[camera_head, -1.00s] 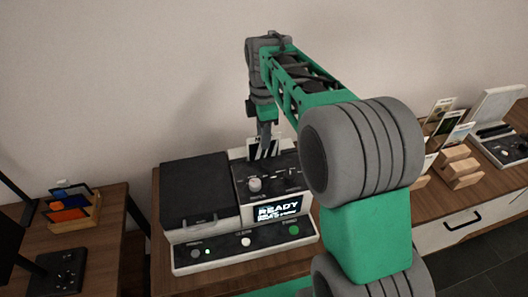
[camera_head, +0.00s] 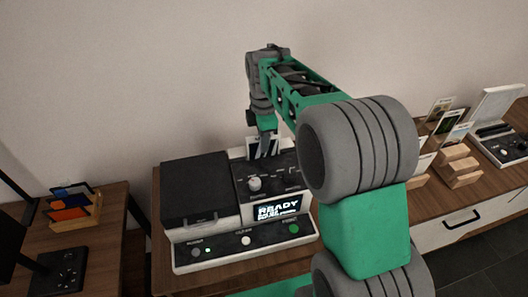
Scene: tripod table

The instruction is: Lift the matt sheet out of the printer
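The printer (camera_head: 195,240) stands on a wooden table. It has a dark lid on the left, a knob, and a lit screen (camera_head: 278,210) reading "READY". A small sheet (camera_head: 256,148) with dark and light areas stands upright at the back of the printer's right part. Its lower end is hidden, and I cannot tell if it is matt. My gripper (camera_head: 266,142) points down at the sheet's upper part, overlapping it in the view. The fingers are small and partly hidden, so I cannot tell if they are open or touch the sheet.
A wooden rack with coloured cards (camera_head: 73,208) stands on the left table. On the right, cards stand in wooden holders (camera_head: 458,165) beside a dark control device (camera_head: 503,145). A white drawer (camera_head: 450,225) is below. My arm hides part of the printer's right side.

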